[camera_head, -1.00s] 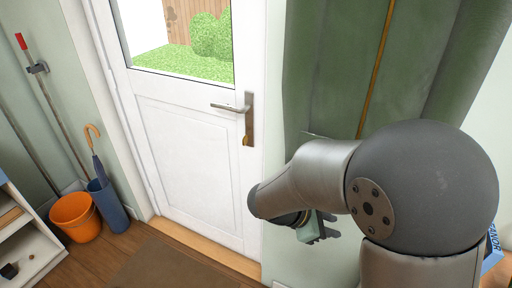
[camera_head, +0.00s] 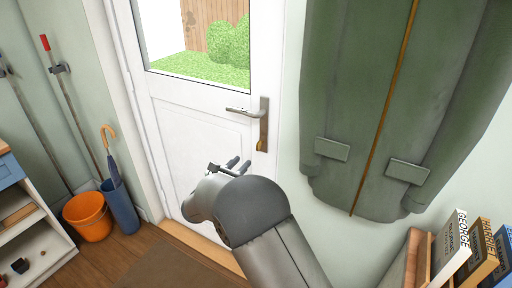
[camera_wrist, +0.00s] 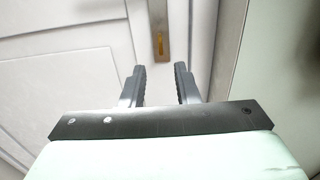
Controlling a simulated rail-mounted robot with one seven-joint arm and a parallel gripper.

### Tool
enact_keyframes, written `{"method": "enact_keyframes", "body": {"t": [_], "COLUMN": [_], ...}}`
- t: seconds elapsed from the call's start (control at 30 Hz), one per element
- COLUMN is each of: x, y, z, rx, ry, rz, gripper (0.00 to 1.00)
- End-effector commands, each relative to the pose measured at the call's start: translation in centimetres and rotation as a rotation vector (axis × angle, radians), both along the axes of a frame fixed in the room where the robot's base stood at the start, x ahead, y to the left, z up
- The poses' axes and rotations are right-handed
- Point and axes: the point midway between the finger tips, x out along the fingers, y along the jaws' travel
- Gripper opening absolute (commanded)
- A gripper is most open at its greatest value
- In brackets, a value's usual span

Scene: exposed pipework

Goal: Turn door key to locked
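The white door (camera_head: 205,130) is shut, with a window in its upper part. A metal lever handle (camera_head: 243,112) sits on a tall plate (camera_head: 264,124) near the door's right edge. The brass key (camera_head: 262,145) is at the lower end of that plate; in the wrist view the key (camera_wrist: 159,44) shows small and upright, ahead of my fingers. My gripper (camera_head: 231,165) is in front of the door, lower left of the key. In the wrist view my gripper (camera_wrist: 160,72) has its two fingers apart, with nothing between them. It is not touching the key.
A green coat (camera_head: 360,110) hangs on the wall right of the door. Books (camera_head: 455,245) stand at the lower right. An orange bucket (camera_head: 88,216), a blue umbrella holder (camera_head: 120,205) and a white shelf (camera_head: 35,235) are at the left. The space before the key looks clear.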

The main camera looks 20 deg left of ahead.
Motion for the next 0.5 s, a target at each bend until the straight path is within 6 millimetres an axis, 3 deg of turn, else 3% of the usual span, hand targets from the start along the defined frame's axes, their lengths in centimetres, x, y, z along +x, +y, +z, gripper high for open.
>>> {"method": "enact_keyframes", "body": {"t": [0.3, 0.5], "x": [6.8, 9.4], "y": [-1.3, -1.7], "z": [0.1, 0.0], "rx": [0.001, 0.002], "ry": [0.0, 0.001], "rz": [-0.004, -0.001], "gripper": [0.28, 0.28]}}
